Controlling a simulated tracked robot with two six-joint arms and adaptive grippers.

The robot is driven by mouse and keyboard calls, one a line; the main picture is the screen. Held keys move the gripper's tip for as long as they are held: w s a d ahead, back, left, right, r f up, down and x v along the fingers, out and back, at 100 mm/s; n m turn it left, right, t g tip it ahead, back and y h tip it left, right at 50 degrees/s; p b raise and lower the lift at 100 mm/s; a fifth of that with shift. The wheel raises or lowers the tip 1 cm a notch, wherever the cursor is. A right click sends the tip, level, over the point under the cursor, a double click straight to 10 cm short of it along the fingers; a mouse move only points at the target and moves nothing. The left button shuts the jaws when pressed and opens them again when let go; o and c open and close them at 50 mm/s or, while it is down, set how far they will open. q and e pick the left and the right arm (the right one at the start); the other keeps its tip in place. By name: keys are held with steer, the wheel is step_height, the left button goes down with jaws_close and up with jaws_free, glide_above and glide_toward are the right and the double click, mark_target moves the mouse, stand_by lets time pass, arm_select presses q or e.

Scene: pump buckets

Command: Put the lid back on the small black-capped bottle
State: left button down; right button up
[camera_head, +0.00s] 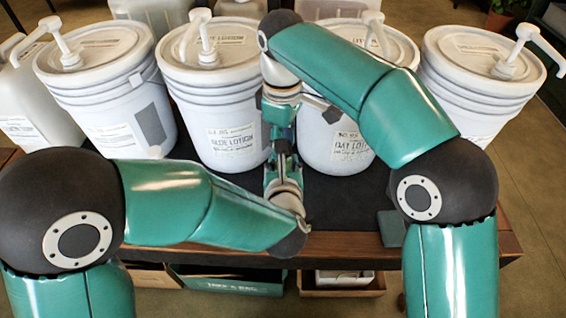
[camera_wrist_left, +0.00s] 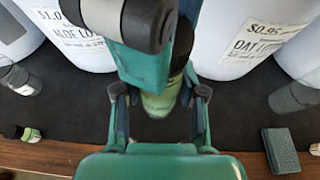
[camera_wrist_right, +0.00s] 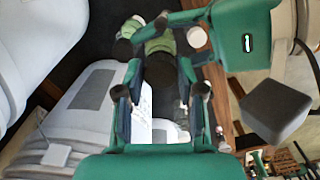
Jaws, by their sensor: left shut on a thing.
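In the left wrist view, a small green bottle (camera_wrist_left: 160,102) stands between the fingers of my left gripper (camera_wrist_left: 160,92), which is shut on it. My right gripper covers its upper part there, with a dark piece of the neck or cap (camera_wrist_left: 181,62) showing beside it. In the right wrist view, the pale green bottle (camera_wrist_right: 158,44) shows beyond a dark round piece, possibly the cap (camera_wrist_right: 163,76), between the fingers of my right gripper (camera_wrist_right: 161,92). Whether those fingers touch it is unclear. In the head view the two grippers meet near the table's middle and hide the bottle.
White pump buckets (camera_head: 110,95) line the table's back. Boxes (camera_head: 230,280) lie below the wooden front edge (camera_head: 350,243).

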jaws_close()
steer(key=o, duration=0.6)
jaws_free()
steer(key=shift+r, duration=3.65)
